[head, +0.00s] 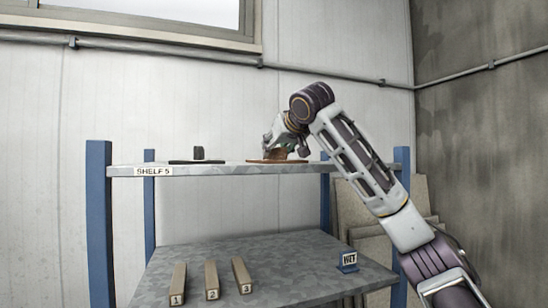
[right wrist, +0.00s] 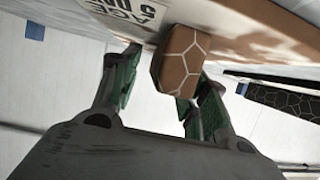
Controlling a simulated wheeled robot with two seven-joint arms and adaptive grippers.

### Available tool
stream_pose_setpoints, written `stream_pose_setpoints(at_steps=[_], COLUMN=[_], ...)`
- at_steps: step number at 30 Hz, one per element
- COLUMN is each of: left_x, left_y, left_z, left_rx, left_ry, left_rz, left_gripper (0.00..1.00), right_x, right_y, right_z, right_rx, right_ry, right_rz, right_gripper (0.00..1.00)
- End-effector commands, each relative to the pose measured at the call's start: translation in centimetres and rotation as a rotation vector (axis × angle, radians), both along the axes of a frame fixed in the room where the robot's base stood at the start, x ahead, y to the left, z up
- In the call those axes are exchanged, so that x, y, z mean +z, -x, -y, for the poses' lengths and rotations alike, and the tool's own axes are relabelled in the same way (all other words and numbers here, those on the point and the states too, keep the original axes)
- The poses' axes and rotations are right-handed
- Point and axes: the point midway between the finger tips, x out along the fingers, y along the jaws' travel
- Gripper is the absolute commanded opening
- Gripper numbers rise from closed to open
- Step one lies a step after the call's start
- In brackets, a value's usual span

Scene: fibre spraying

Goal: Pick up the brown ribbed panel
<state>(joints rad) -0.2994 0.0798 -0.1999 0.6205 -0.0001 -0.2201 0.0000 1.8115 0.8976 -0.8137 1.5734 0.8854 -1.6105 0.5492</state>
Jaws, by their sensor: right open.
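The brown ribbed panel (head: 277,161) lies flat on the upper shelf board, right of its middle, with a brown block standing on it as a grip. My left gripper is out of view.
A dark panel (head: 190,162) with a grey block lies left on the upper shelf (head: 230,169), labelled SHELF 5. Blue posts (head: 99,220) stand at the shelf corners.

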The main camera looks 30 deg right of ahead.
Motion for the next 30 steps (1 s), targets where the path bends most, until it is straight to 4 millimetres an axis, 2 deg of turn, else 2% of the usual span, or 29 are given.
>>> stream_pose_setpoints(at_steps=[5,18,28,30], left_x=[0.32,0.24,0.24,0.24], left_y=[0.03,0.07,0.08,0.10], left_z=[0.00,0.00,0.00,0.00], left_rx=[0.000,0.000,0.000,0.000], left_ry=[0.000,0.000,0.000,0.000], left_rz=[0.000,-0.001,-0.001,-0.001], left_gripper=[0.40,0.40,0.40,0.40], right_x=[-0.24,-0.31,-0.31,-0.31], right_y=[-0.71,-0.72,-0.71,-0.71], right_z=[0.21,0.21,0.19,0.20], right_rx=[0.000,0.000,0.000,0.000], right_ry=[-0.001,-0.001,-0.001,-0.001], right_rz=[0.001,0.001,0.001,0.001], right_gripper=[0.45,0.45,0.04,0.00])
